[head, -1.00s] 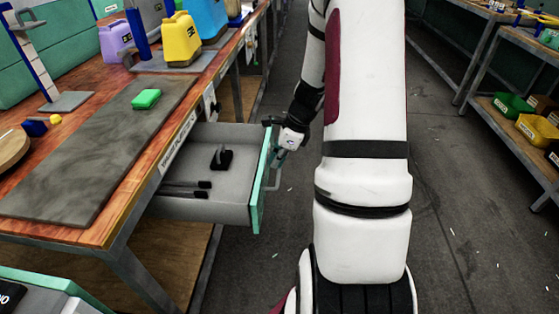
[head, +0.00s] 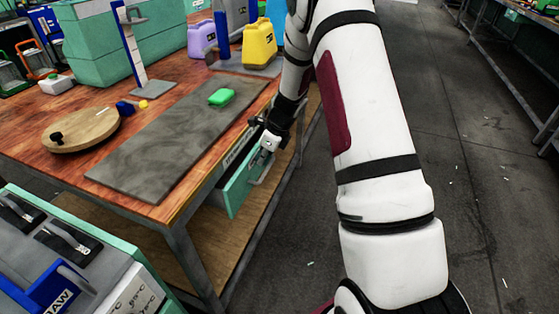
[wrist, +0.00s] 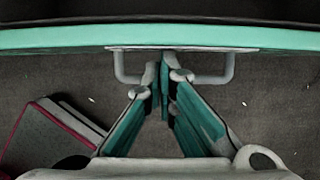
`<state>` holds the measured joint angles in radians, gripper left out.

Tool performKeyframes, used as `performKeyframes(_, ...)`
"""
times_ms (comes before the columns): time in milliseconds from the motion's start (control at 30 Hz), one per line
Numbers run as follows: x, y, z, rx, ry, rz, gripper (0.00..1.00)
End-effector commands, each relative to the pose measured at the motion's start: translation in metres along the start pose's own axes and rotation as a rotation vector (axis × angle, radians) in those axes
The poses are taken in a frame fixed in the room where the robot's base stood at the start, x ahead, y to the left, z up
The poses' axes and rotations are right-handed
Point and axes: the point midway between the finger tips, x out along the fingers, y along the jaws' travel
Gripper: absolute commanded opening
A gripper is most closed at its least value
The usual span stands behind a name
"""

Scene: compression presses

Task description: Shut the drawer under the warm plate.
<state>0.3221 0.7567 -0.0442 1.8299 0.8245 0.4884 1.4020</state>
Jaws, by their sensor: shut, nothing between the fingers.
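The drawer (head: 243,183) has a teal front and sits under the table edge below the grey warm plate (head: 150,140). It stands only slightly out, with a narrow strip of its side showing. Its pale bar handle (wrist: 229,67) is on the front face. My gripper (wrist: 166,72) is shut and empty, its fingertips together at the middle of the handle, at or very close to the front; contact cannot be told. In the head view my gripper (head: 266,153) is at the far part of the drawer front, partly hidden.
A green block (head: 221,97) lies on the plate. A round wooden board (head: 80,132), a yellow jug (head: 259,43) and a purple jug (head: 202,39) stand on the table. A grey machine (head: 90,262) is at the front left. The aisle floor (head: 490,190) at right is clear.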

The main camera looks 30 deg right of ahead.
Motion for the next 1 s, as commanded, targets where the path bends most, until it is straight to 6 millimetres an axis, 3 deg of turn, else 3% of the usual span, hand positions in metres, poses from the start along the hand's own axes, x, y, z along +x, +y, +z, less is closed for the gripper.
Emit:
performKeyframes(200, 0.006, -0.001, 0.016, -0.001, 0.000, -0.001, 0.00)
performKeyframes(667, 0.008, 0.001, 0.021, -0.002, -0.003, 0.001, 0.00)
performKeyframes(1000, 0.001, -0.008, 0.003, -0.001, 0.000, 0.001, 0.00)
